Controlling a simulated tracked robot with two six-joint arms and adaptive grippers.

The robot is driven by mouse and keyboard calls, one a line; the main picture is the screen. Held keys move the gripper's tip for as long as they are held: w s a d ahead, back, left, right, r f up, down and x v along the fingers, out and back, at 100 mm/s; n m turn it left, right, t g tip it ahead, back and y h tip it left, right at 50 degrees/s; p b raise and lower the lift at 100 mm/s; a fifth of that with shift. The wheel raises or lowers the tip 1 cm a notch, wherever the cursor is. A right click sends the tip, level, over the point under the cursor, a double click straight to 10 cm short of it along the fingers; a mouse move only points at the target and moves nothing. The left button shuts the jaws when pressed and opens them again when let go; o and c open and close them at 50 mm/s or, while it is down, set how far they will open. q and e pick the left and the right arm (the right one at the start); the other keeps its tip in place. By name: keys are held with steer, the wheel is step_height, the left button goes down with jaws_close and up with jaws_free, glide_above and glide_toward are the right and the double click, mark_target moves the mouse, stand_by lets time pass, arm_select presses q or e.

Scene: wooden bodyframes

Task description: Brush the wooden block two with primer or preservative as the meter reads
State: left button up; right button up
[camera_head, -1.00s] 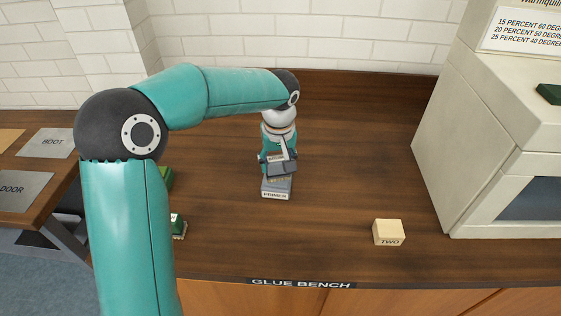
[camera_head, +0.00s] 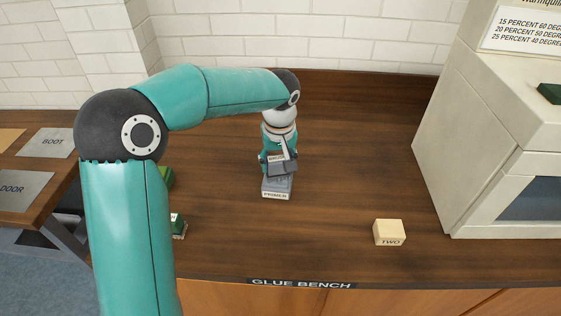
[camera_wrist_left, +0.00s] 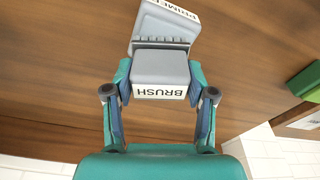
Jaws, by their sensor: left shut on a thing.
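My left gripper (camera_head: 278,161) is over the middle of the glue bench. In the left wrist view, its fingers (camera_wrist_left: 160,85) are shut on a grey block-shaped brush (camera_wrist_left: 160,66) labelled BRUSH. The brush's bristle edge is close to a grey container labelled PRIMER (camera_wrist_left: 166,20); I cannot tell whether they touch. In the head view the primer container (camera_head: 276,187) stands just below the gripper, its top partly hidden. The pale wooden block TWO (camera_head: 389,232) sits apart to the right, near the front edge. My right gripper is out of view.
A large pale cabinet (camera_head: 460,130) with a printed percent-and-degree chart (camera_head: 530,32) stands at right. A small green object (camera_head: 178,224) and another green item (camera_head: 166,178) are partly behind my left arm. The bench between primer and block is clear.

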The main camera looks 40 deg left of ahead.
mark_target(278, 159)
arm_select(q)
steer(key=shift+r+p, duration=2.65)
steer(key=shift+r, duration=0.85)
